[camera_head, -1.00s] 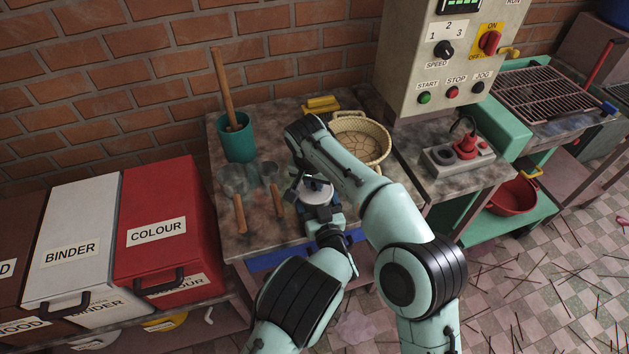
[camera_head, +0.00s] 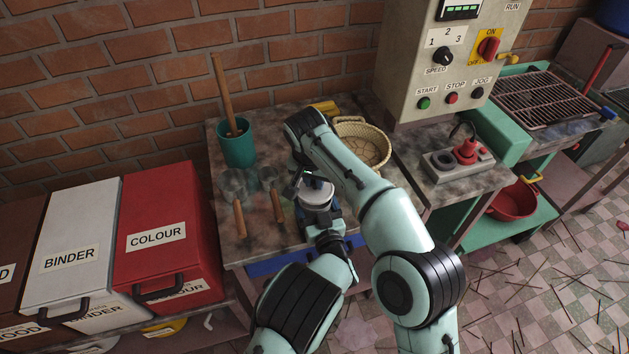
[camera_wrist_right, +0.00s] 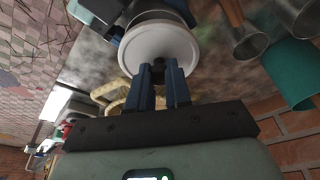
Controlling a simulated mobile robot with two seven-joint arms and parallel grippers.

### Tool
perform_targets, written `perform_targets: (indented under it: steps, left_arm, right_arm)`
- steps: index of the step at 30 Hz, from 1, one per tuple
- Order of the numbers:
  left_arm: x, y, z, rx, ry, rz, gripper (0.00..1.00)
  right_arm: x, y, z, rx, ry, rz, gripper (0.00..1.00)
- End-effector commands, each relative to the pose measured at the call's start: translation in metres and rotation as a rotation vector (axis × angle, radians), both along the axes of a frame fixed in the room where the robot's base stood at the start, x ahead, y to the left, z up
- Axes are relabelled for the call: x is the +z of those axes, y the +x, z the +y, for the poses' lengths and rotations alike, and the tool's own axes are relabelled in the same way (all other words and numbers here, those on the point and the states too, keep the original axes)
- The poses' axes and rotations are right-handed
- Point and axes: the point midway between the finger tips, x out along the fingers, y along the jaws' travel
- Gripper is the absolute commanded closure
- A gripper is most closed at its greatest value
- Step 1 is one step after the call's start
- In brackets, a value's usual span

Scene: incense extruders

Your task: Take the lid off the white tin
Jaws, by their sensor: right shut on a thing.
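The white tin (camera_head: 316,199) stands near the front of the work table, partly hidden by my grippers. Its round white lid (camera_wrist_right: 158,45) faces the right wrist camera, and the tin's rounded side shows just behind it. My right gripper (camera_wrist_right: 160,72) is shut on the small dark knob at the lid's middle; in the head view it reaches down to the lid from above. My left gripper (camera_head: 321,214) comes in from the front, low at the tin, with dark blue parts on both sides of it. Whether its fingers press the tin is not clear.
A green cup (camera_head: 238,150) with a wooden pestle stands at the back left. Metal scoops with wooden handles (camera_head: 239,220) lie left of the tin. A woven basket (camera_head: 366,147) is behind my right arm. A control box (camera_head: 440,65) stands at the right.

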Motion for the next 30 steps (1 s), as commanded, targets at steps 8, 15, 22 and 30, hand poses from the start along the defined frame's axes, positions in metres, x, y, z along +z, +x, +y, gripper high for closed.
perform_targets:
  steps: [8, 15, 22, 30]
  left_arm:
    - [0.000, 0.000, 0.000, 0.000, -0.001, -0.001, 0.70]
    - [0.000, 0.000, 0.000, 0.000, 0.000, -0.001, 0.70]
    - [0.000, 0.000, 0.000, 0.000, 0.000, -0.001, 0.00]
    - [0.000, -0.020, -0.007, -0.002, -0.001, 0.001, 0.00]
  right_arm:
    - [0.030, 0.000, 0.001, 0.001, -0.001, -0.001, 1.00]
    - [0.031, 0.000, 0.000, 0.001, 0.000, 0.000, 1.00]
    - [0.031, 0.000, 0.000, 0.000, 0.000, 0.000, 1.00]
    - [0.030, 0.000, 0.000, 0.000, 0.000, 0.000, 1.00]
